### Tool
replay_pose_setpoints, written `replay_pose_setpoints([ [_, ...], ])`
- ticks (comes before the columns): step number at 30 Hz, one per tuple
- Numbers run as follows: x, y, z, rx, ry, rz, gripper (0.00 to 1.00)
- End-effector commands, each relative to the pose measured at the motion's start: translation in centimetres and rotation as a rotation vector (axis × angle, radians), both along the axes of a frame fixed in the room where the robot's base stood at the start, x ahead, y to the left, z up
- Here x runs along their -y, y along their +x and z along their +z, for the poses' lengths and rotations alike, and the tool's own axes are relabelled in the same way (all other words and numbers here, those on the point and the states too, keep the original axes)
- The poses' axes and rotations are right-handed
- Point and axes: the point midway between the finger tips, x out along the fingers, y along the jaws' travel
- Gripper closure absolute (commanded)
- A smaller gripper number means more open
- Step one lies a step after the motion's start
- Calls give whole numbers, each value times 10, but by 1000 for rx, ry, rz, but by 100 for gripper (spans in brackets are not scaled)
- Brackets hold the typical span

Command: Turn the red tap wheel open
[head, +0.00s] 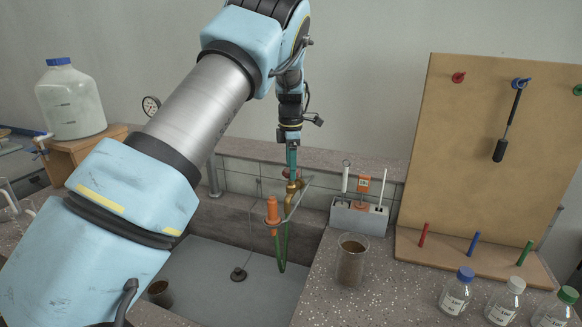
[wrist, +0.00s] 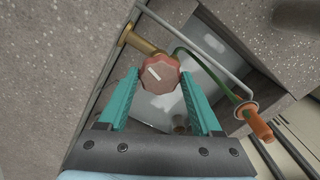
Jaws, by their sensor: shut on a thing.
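The red tap wheel (wrist: 160,74) shows in the wrist view as a faceted knob with a white line running slantwise across its face. It sits at the end of a brass tap body (wrist: 138,42). My gripper (wrist: 159,76) has its two teal fingers on either side of the wheel and is shut on it. In the head view my gripper (head: 291,168) points down onto the brass tap (head: 290,196) at the back of the sink. The wheel is mostly hidden there by the fingers.
An orange nozzle (head: 272,212) with a green hose (head: 281,257) hangs close to the tap, above the grey sink (head: 215,275). A beaker (head: 350,262), a grey rack (head: 357,217) and a pegboard (head: 470,150) stand to the right. A large bottle (head: 70,100) stands at left.

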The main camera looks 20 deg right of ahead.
Motion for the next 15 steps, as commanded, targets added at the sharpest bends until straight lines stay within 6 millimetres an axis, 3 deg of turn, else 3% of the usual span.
replay_pose_setpoints([
  [2, 1, 0, 1, 2, -1, -1, 90],
  [3, 1, 0, 1, 2, -1, -1, 33],
  [10, 0, 0, 1, 1, -1, -1, 7],
  [15, 0, 0, 0, 1, 0, -1, 6],
])
